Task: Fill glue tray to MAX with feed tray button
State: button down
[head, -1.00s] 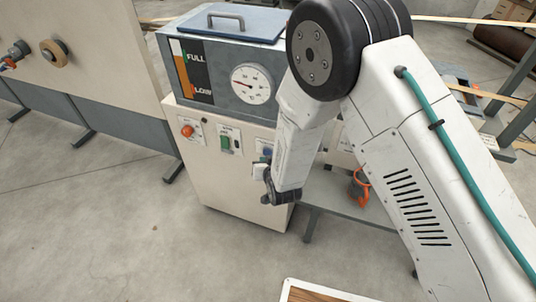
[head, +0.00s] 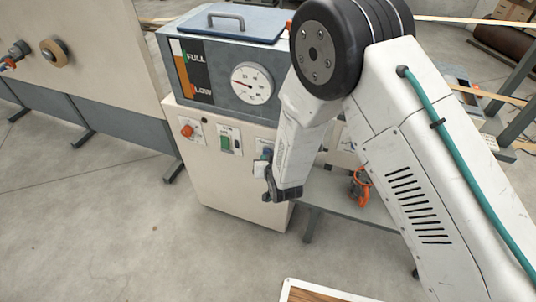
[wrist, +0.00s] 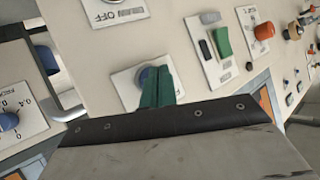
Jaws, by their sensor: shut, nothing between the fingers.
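A cream cabinet (head: 225,190) stands at centre in the head view. In the wrist view, a round blue button (wrist: 150,76) sits on a white plate. My gripper (wrist: 158,84) has its green fingers shut and empty at this button, covering part of it. I cannot tell whether they touch or press it. In the head view my gripper (head: 264,167) is low at the cabinet's front right, and the button's label is hidden. No glue tray or MAX mark can be made out.
The cabinet's upper box carries a FULL/LOW level panel (head: 196,75) and a round gauge (head: 252,84). A red-orange knob (head: 187,131) and a green switch (head: 225,143) are left of my gripper. A low grey shelf (head: 335,207) is at right; open floor lies in front.

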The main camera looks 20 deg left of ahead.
jog(key=shift+w, duration=0.45)
dwell(1.4)
jog(key=shift+s, duration=0.1)
dwell(1.8)
jog(key=shift+s, duration=0.8)
jog(key=shift+s+a, duration=0.2)
jog(key=shift+s, duration=2.25)
dwell(0.9)
